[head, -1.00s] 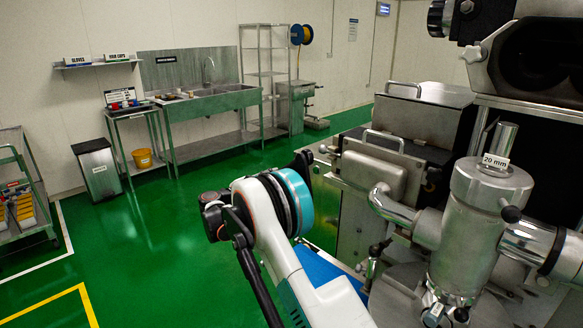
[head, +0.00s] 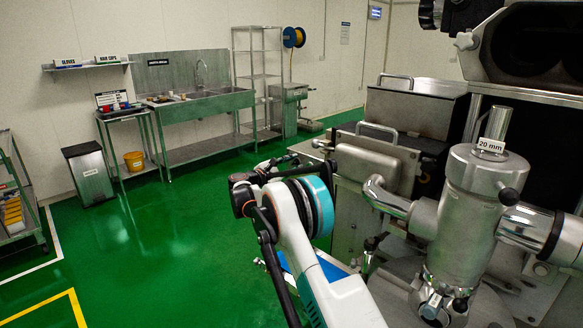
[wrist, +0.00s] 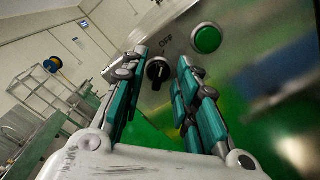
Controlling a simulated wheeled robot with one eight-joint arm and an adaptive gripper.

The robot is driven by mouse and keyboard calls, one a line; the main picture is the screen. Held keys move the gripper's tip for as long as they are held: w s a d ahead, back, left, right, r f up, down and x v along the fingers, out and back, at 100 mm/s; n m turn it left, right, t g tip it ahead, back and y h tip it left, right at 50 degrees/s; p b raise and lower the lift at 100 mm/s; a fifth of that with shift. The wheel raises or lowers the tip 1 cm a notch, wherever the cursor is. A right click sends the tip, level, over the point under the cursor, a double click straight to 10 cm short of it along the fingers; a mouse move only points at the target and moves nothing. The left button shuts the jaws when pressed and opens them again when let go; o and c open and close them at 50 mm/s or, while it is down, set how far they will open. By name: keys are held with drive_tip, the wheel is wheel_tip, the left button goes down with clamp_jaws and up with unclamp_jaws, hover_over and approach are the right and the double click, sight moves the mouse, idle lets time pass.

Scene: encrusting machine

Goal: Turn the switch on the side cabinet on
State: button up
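In the wrist view, the switch is a black rotary knob (wrist: 157,72) on the grey face of the side cabinet (wrist: 181,24). The word OFF (wrist: 166,41) is printed beside it. My gripper (wrist: 161,59) is open, with one teal finger to each side of the knob in the picture. The knob shows in the gap between the fingertips; I cannot tell whether they touch it. In the head view the knob is not visible, and my own arm largely hides the gripper.
A round green button (wrist: 207,38) sits on the cabinet face close to the right finger. In the head view, a large steel machine (head: 478,190) fills the right side. A sink bench (head: 210,105) stands at the back wall.

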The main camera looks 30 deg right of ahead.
drive_tip(key=shift+d, duration=0.1)
clamp_jaws()
drive_tip(key=shift+m, duration=0.3)
drive_tip(key=m, duration=0.3)
drive_tip(key=shift+p, duration=0.4)
drive_tip(key=m, duration=0.3)
drive_tip(key=shift+f+m, duration=0.15)
drive_tip(key=shift+m, duration=0.15)
drive_tip(key=m+p, duration=0.1)
drive_tip(key=m, duration=0.4)
drive_tip(key=shift+f, duration=0.2)
drive_tip(key=m, duration=0.5)
drive_tip(key=shift+f+m, duration=0.15)
drive_tip(key=shift+m, duration=0.25)
